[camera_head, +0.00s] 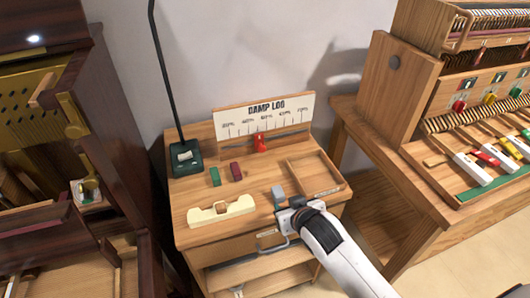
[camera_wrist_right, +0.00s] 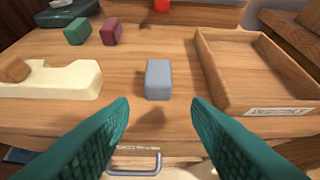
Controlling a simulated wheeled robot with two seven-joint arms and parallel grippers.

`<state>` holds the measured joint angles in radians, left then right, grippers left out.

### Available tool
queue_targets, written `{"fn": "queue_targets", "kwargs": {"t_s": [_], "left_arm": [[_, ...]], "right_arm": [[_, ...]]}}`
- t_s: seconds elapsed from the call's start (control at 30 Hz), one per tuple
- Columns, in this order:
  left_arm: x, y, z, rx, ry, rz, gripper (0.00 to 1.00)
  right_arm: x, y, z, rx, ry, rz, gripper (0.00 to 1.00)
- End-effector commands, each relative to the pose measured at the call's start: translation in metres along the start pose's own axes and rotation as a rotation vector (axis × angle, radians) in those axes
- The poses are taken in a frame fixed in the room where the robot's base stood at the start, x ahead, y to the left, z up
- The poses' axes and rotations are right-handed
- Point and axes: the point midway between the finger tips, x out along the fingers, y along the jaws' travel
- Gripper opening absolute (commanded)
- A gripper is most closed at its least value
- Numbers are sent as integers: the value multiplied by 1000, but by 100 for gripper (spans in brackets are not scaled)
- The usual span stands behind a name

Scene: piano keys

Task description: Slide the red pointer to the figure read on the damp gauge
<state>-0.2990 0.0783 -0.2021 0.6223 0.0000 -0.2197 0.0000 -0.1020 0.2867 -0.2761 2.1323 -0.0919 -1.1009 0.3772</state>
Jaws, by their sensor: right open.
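The red pointer (camera_head: 259,143) sits on a slot or rail below the scale of the white DAMP LOG board (camera_head: 266,118), near its middle mark. The percent labels are small and blurred. Only the pointer's lower part shows at the top of the right wrist view (camera_wrist_right: 162,5). No damp gauge with a readable figure can be made out. My right gripper (camera_wrist_right: 160,122) is open and empty above the desk's front edge, fingers either side of a grey block (camera_wrist_right: 158,79) that lies just beyond them. It also shows in the head view (camera_head: 287,207). My left gripper is out of view.
On the desk (camera_head: 200,190) are green (camera_head: 215,176) and maroon (camera_head: 236,171) blocks, a cream notched piece (camera_head: 221,209) and a shallow wooden tray (camera_head: 316,173). A dark-based stand (camera_head: 183,157) with a tall rod is back left. Piano parts flank both sides. Mid-desk before the board is clear.

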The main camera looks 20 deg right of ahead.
Motion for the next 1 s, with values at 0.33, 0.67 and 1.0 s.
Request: {"fn": "queue_targets", "kwargs": {"t_s": [0.33,0.67,1.0], "left_arm": [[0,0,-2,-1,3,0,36],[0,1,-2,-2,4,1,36],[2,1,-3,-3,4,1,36]], "right_arm": [[38,-7,99,31,-269,17,44],[85,-6,114,33,-273,17,44],[138,-5,128,33,-273,19,44]]}}
